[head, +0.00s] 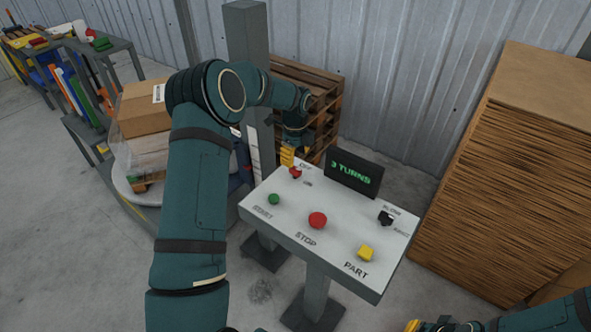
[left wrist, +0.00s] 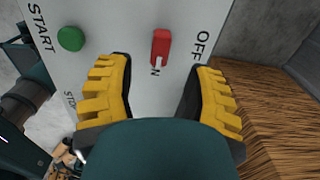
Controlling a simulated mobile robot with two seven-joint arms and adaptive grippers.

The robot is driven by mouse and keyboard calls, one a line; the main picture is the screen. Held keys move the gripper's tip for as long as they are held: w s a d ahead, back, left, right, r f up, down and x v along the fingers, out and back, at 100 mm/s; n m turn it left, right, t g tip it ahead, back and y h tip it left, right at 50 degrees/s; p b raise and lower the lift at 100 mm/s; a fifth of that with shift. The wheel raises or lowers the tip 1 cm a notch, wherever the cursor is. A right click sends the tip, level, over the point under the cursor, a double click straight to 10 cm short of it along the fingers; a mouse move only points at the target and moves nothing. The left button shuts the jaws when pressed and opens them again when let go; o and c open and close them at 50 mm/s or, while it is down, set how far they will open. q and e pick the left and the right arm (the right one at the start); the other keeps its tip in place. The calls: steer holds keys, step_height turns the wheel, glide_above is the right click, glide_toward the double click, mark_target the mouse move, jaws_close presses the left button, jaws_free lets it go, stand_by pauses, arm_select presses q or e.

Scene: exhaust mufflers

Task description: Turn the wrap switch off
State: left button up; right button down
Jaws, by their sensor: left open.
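The wrap switch (head: 295,173) is a small red knob at the back left corner of the control panel (head: 252,205), by OFF and ON labels. In the left wrist view, the red switch (left wrist: 160,46) has a white mark at its lower end, beside the partly covered ON label. OFF is printed to its right. My left gripper (head: 288,157) is above the switch with its yellow fingers spread. In the left wrist view, the open fingers (left wrist: 162,66) lie on either side of the switch, apart from it. My right gripper (head: 430,325) is partly visible at the bottom edge.
The panel also carries a green START button (head: 274,199), a red STOP button (head: 317,220), a yellow PART button (head: 366,252) and a black selector (head: 385,218). A display (head: 354,173) reads "3 TURNS". Stacked cardboard (head: 500,190) stands right; pallets (head: 310,100) stand behind.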

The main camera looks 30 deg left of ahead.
mark_target(295, 168)
arm_select(q)
step_height(295, 168, down, 6)
stand_by(0.4)
jaws_close()
